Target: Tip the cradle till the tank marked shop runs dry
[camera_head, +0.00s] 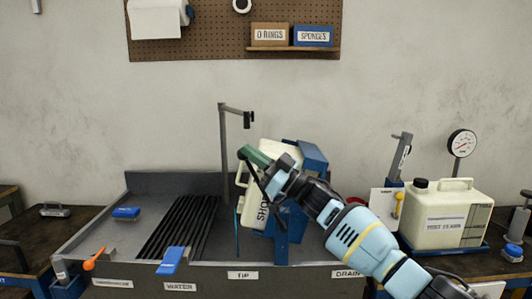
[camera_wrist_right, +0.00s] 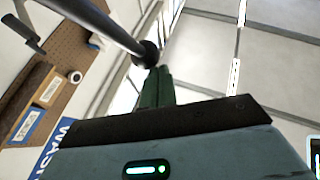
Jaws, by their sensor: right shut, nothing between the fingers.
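The cream tank marked SHOP (camera_head: 260,212) sits tilted in the blue cradle (camera_head: 313,158), over the grey sink (camera_head: 110,238). My right gripper (camera_head: 248,155) reaches in from the lower right, its green fingers near the tank's upper end. The fingers are shut and empty; they also show in the right wrist view (camera_wrist_right: 157,86). My arm hides part of the tank and cradle. In the wrist view a grey rod with a dark round end (camera_wrist_right: 148,54) overlaps the fingertips; I cannot tell if they touch. I cannot see any flow from the tank. My left gripper is not in view.
A grey post with an arm (camera_head: 225,150) stands behind the tank. A second cream tank (camera_head: 447,214) and a round gauge (camera_head: 462,143) are at the right. A blue brush (camera_head: 170,261) and an orange tool (camera_head: 95,258) lie at the sink's front edge. The sink's left side is mostly clear.

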